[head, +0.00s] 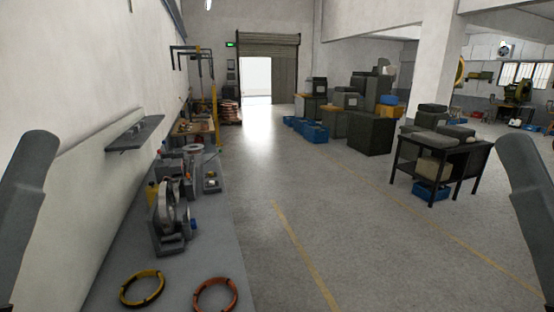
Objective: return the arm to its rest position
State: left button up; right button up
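My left arm (25,190) comes in at the left edge of the head view, and my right arm (528,185) at the right edge. Both grippers are out of the picture, so what they hold cannot be seen. A yellow coil with dark bands (126,300) lies flat at the near end of the grey bench. An orange-red coil (234,298) lies to its right, cut off by the bottom edge of the picture.
The grey bench (212,250) runs along the left wall, with a round-wheeled machine (183,220) and several tools farther back. A wall shelf (135,133) is above it. A dark table (456,160) stands at right. The floor (300,210) between is clear.

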notch_tip(320, 180, up, 26)
jog(key=p, duration=2.2)
jog(key=shift+r, duration=0.1)
